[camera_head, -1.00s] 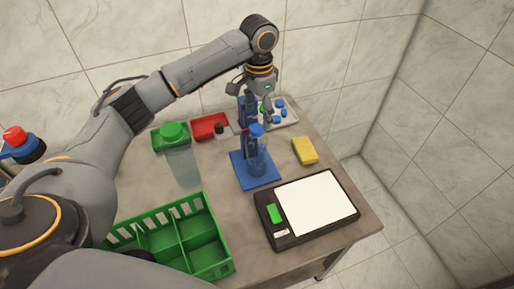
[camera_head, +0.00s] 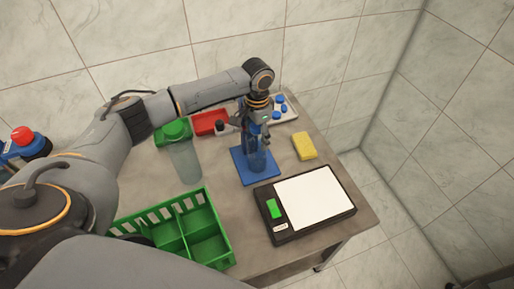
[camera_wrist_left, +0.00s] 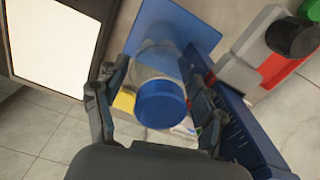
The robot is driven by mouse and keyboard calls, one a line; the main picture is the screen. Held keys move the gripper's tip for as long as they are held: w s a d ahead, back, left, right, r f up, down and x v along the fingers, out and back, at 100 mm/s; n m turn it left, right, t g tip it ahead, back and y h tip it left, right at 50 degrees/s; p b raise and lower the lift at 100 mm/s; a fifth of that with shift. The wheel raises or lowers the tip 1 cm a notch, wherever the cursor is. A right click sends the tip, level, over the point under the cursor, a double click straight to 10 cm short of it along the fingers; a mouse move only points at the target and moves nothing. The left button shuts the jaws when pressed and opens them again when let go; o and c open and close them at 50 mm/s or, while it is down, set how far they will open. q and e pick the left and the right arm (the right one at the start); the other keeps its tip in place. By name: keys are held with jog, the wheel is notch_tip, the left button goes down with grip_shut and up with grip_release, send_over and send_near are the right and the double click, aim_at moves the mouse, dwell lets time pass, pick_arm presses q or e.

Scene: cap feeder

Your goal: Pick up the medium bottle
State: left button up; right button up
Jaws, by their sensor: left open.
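The medium bottle (camera_head: 258,161) is clear with a blue cap and stands upright on the blue stand (camera_head: 240,168). In the left wrist view, its blue cap (camera_wrist_left: 161,103) faces the camera. My left gripper (camera_head: 257,140) points down from above the stand and hides the top of the bottle in the head view. In the wrist view, the open fingers of my left gripper (camera_wrist_left: 158,88) are on either side of the bottle's upper part. Whether either finger touches it I cannot tell. My right gripper is out of view.
A larger green-capped bottle (camera_head: 185,160) stands left of the stand. A green crate (camera_head: 222,212) and a scale (camera_head: 266,230) are in front. A yellow sponge (camera_head: 304,146) lies to the right. Behind are a red tray (camera_head: 207,119) and a black-capped bottle (camera_head: 220,127).

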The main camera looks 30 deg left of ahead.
pick_arm(q)
jog(key=c, duration=1.3)
jog(key=shift+r, duration=0.1)
grip_shut()
